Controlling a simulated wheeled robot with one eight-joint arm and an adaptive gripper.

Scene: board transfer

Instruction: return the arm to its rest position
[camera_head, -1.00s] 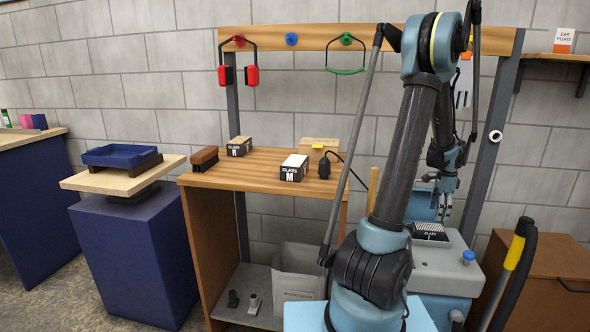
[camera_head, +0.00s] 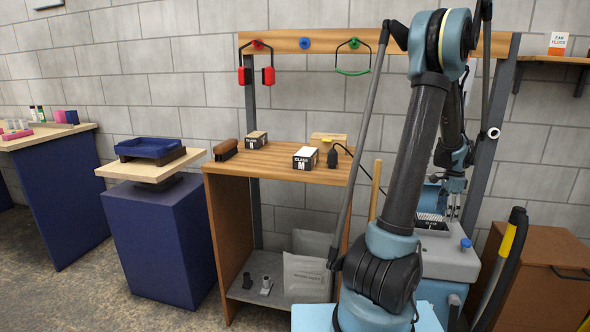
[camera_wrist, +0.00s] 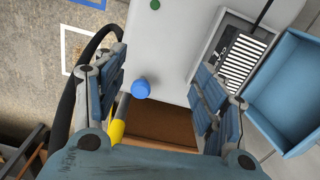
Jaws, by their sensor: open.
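My gripper (camera_head: 452,198) hangs at the right in the head view, behind my upper arm, above a grey and blue machine (camera_head: 440,262). In the wrist view my gripper (camera_wrist: 165,92) is open, its two blue-grey fingers wide apart with nothing between them. Below the fingers the wrist view shows the machine's pale top with a blue knob (camera_wrist: 140,88) and a slotted black-and-white block (camera_wrist: 243,58). My arm is folded, with its elbow high near the wall rail. Part of the gripper is hidden by the arm.
A wooden bench (camera_head: 285,163) with boxes and a brush stands left of my arm. A blue tray (camera_head: 150,148) sits on a pedestal farther left. A yellow-and-black handle (camera_head: 508,255) and brown cabinet (camera_head: 545,275) are close at the right. A blue bin (camera_wrist: 285,90) borders the machine.

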